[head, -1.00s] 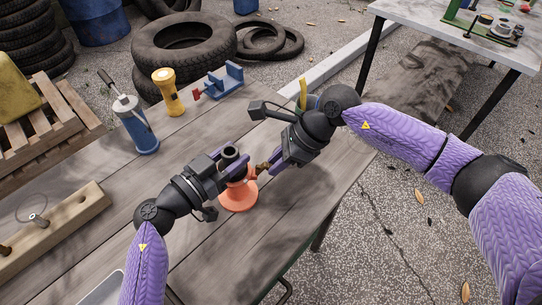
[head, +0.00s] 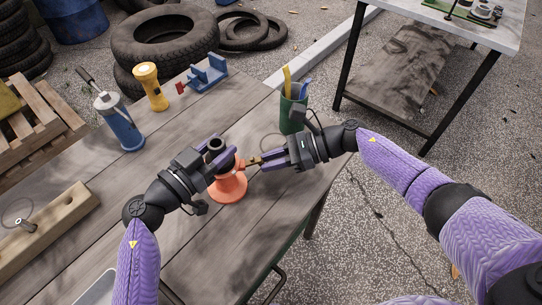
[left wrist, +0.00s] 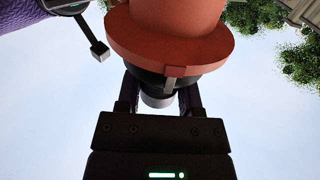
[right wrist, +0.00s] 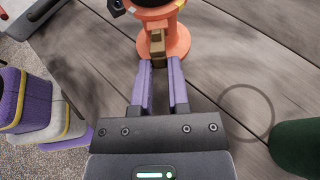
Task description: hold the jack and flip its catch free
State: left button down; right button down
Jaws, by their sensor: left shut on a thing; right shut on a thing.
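The jack (head: 229,185) is orange with a flared round base and a dark top, and stands upright on the wooden table. My left gripper (head: 222,158) is shut on the jack's upper body; the left wrist view shows its fingers (left wrist: 159,98) on either side of the dark neck. The catch (head: 252,162) is a small brass-brown piece sticking out from the jack's right side. My right gripper (head: 264,161) is shut on the catch's outer end; in the right wrist view its fingertips (right wrist: 160,63) meet the catch (right wrist: 157,44).
A green cup (head: 292,117) with yellow and blue handles stands close behind my right gripper. A blue bottle jack (head: 121,125), a yellow flashlight (head: 151,88) and a blue vise (head: 207,76) stand farther back. A wooden block (head: 45,232) lies at left. The table's front is mostly clear.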

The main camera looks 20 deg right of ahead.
dwell(0.4)
jog(key=c, duration=0.6)
grip_release()
jog(key=v, duration=1.2)
jog(key=shift+f, duration=0.1)
pick_arm(q)
jog(key=shift+c, duration=0.8)
grip_release()
